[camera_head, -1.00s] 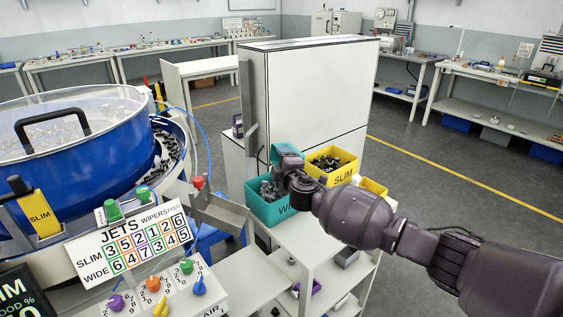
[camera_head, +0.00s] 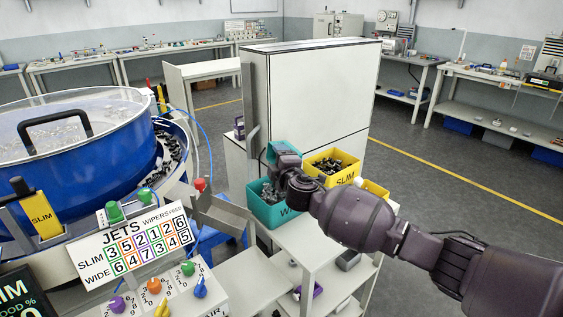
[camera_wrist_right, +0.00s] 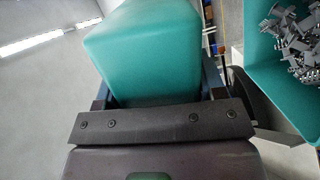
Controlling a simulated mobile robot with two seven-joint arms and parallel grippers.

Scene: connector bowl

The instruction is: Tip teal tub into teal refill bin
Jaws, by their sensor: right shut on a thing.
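The teal tub (camera_wrist_right: 145,50) fills the upper middle of the right wrist view, its smooth outer side toward the camera. My right gripper (camera_wrist_right: 150,100) is shut on it. In the head view the gripper (camera_head: 285,158) hides most of the tub, and only a teal edge (camera_head: 270,152) shows. The bin also shows at the right of the wrist view (camera_wrist_right: 262,82), beside the tub. The tub's inside is hidden. My left gripper is out of view.
A tall white cabinet (camera_head: 310,100) rises behind both. The blue bowl feeder (camera_head: 90,130) and the JETS panel (camera_head: 130,240) are at the left.

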